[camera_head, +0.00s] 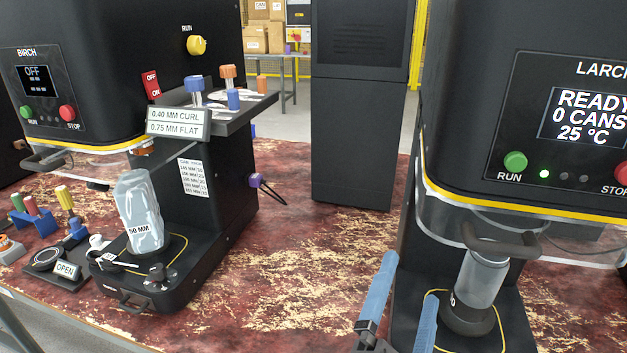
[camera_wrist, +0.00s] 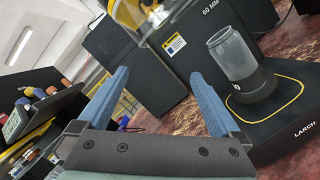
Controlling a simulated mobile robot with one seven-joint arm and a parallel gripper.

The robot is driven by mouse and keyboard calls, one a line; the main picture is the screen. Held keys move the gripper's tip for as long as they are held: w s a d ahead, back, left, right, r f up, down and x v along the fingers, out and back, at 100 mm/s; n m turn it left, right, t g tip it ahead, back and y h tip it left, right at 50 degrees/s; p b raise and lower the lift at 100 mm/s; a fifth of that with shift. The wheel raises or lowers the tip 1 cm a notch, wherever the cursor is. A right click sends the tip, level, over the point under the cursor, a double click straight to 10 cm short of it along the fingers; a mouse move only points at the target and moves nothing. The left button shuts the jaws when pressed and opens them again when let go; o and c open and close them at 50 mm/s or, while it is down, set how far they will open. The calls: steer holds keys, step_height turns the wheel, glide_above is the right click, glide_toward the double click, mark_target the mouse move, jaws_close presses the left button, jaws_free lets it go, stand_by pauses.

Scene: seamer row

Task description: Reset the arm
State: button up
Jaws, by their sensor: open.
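My gripper (camera_head: 408,300) is open and empty, with its two blue fingers spread wide. It is at the lower middle right of the head view, in front of the LARCH machine (camera_head: 470,120). In the wrist view the gripper (camera_wrist: 160,100) has nothing between its fingers. A clear can (camera_head: 481,277) stands upright on the black LARCH base, to the right of the fingers and apart from them. The can also shows in the wrist view (camera_wrist: 232,58). The LARCH screen reads READY, 0 CANS, 25 °C, with a green light lit.
A dark cabinet (camera_head: 360,110) stands behind. The red worn tabletop (camera_head: 310,270) between the machines is clear.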

steer(key=s+a+r+m+t+y+p, duration=0.2)
steer(key=r+m, duration=0.5)
steer(key=r, duration=1)
steer(key=s+a+r+m+t+y+p, duration=0.2)
steer(key=a+r+m+p, duration=0.4)
steer(key=r, duration=1)
steer(key=s+a+r+m+t+y+p, duration=0.3)
steer(key=r+m+p, duration=0.5)
steer(key=r, duration=0.9)
steer(key=shift+a+r+t+y, duration=0.35)
steer(key=shift+a+t+y, duration=0.1)
steer(key=shift+t+y, duration=0.45)
